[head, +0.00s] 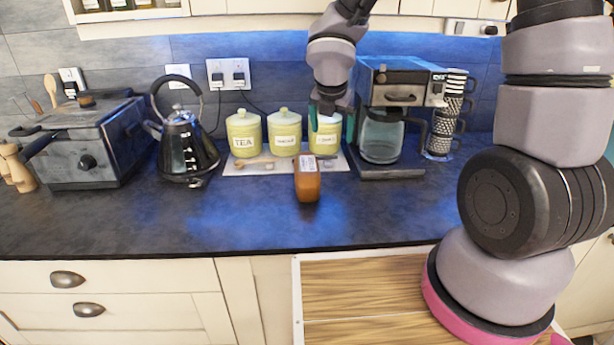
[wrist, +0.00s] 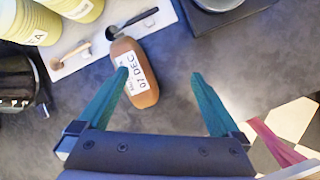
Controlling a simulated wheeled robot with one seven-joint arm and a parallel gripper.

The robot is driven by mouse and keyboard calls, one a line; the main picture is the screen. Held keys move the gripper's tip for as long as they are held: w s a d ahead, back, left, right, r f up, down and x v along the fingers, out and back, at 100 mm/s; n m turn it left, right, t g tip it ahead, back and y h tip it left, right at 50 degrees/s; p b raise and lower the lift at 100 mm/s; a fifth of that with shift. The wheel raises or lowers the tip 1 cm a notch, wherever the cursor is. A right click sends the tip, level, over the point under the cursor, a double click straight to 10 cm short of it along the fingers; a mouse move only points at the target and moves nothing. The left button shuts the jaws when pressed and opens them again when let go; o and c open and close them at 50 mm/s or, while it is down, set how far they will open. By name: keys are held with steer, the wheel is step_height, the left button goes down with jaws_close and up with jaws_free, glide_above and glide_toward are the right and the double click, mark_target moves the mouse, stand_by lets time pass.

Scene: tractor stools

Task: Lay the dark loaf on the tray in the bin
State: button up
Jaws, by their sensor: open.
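A brown loaf-shaped item (head: 307,184) with a white label stands out on the dark counter, in front of the canisters. It also shows in the wrist view (wrist: 146,98), where its label reads 01 DEC. I take it for the dark loaf. My gripper (head: 331,120) hangs above the counter with its teal fingers spread. In the wrist view the open gripper (wrist: 160,75) has nothing between its fingers, and the left fingertip overlaps the loaf's lower left edge in the picture. I cannot make out a clear bin or a tray in it.
A pale board (head: 262,166) carries several green canisters (head: 285,130) and small spoons. A wooden panel with a white frame (head: 297,300) lies below the counter edge.

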mark_target(307, 165)
steer(key=a+f+n, duration=0.1)
steer(key=a+n, duration=0.1)
steer(key=a+f+n, duration=0.1)
steer(key=f, duration=0.1)
steer(key=a+f+n+y, duration=0.1)
steer(key=a+f+n, duration=0.1)
steer(key=shift+s+a+n+g, duration=0.3)
steer(key=shift+s+a, duration=0.05)
steer(key=x, duration=0.4)
steer(key=shift+w+a+f, duration=0.15)
steer(key=shift+f, duration=0.25)
steer(key=shift+w+x, duration=0.1)
steer(key=shift+x, duration=1.4)
steer(key=shift+w+x, duration=0.15)
steer(key=shift+x, duration=1.3)
steer(key=shift+r, duration=0.1)
steer(key=shift+c, duration=0.3)
steer(key=shift+r, duration=0.1)
jaws_close()
